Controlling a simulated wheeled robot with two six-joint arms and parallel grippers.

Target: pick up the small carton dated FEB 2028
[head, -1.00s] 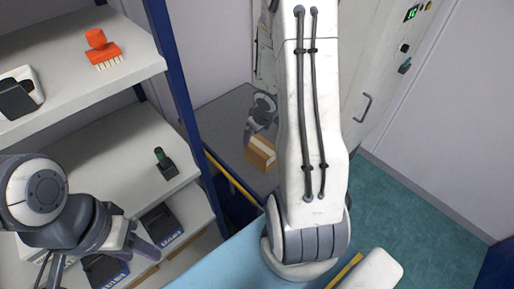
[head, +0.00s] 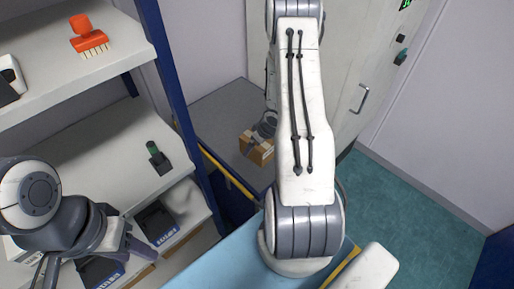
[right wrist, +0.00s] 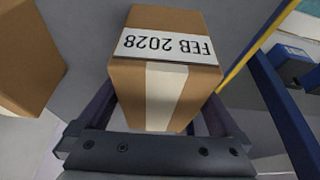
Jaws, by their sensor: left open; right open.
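A small brown carton (right wrist: 160,85) with a white label reading FEB 2028, upside down in the right wrist view, lies in front of my right gripper (right wrist: 158,103). The gripper's dark fingers are open, one along each side of the carton; I cannot tell whether they touch it. In the head view a brown carton (head: 256,152) sits on the grey table, with my right gripper (head: 263,128) over it, partly hidden by my arm. My left gripper (head: 122,246) is open and empty beside the shelves at the lower left.
Another brown carton (right wrist: 28,55) stands close by on the left in the right wrist view. A yellow strip edges the grey table (head: 215,108). The shelf rack (head: 110,135) with a blue post stands on the left. A light cabinet (head: 360,65) with a handle stands behind.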

